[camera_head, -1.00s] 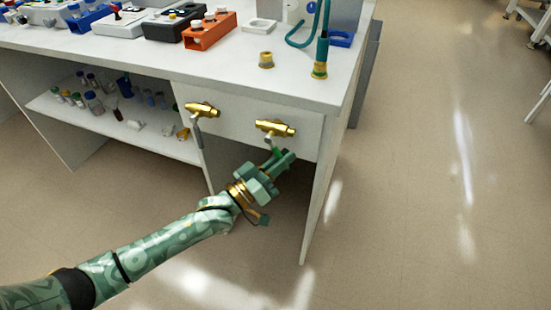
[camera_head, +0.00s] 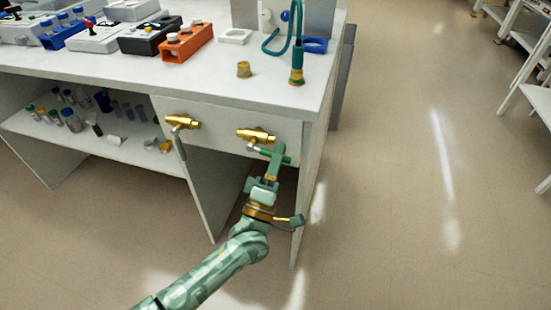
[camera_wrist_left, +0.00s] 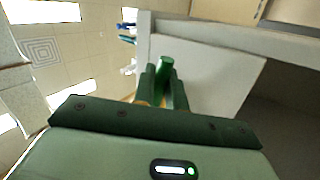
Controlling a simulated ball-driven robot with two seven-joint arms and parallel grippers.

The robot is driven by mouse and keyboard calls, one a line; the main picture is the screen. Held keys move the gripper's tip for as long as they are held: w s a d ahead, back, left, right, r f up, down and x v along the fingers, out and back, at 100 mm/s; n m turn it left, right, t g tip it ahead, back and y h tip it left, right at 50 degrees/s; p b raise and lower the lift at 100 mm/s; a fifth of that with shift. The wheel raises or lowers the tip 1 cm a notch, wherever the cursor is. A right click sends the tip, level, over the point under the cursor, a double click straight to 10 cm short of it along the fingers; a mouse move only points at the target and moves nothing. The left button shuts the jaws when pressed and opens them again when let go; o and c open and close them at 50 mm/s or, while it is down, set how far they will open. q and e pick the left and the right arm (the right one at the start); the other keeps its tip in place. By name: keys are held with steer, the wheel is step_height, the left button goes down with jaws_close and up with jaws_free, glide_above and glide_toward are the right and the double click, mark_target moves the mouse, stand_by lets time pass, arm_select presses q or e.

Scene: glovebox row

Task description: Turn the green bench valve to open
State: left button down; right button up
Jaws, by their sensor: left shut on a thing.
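The green bench valve has a brass body (camera_head: 256,135) on the front panel of the bench, at the right. Its green handle (camera_head: 264,153) sits below the body and slants out to the right, slightly downward. My left gripper (camera_head: 276,155) comes up from below and is shut on the green handle. In the left wrist view the handle's round green end (camera_wrist_left: 166,64) shows between the two fingers. The gripper covers the middle of the handle. My right gripper is in no view.
A second brass valve (camera_head: 182,121) with a grey handle hanging down is left of it. The benchtop (camera_head: 215,80) above carries an orange rack (camera_head: 186,43) and a teal hose (camera_head: 297,62). A shelf (camera_head: 100,147) with bottles is at the left.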

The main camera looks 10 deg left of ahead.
arm_select(q)
steer(key=shift+r+n+y, duration=0.25)
steer(key=shift+n+y, duration=0.4)
steer(key=shift+n, duration=0.25)
steer(key=shift+r+n+y, duration=0.2)
steer(key=shift+n+y, duration=0.45)
steer(key=shift+n, duration=0.25)
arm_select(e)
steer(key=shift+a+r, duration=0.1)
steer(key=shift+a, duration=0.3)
arm_select(q)
steer(key=c, duration=1.5)
jaws_free()
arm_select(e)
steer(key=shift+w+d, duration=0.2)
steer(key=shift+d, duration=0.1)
arm_select(q)
steer(key=shift+r, duration=0.1)
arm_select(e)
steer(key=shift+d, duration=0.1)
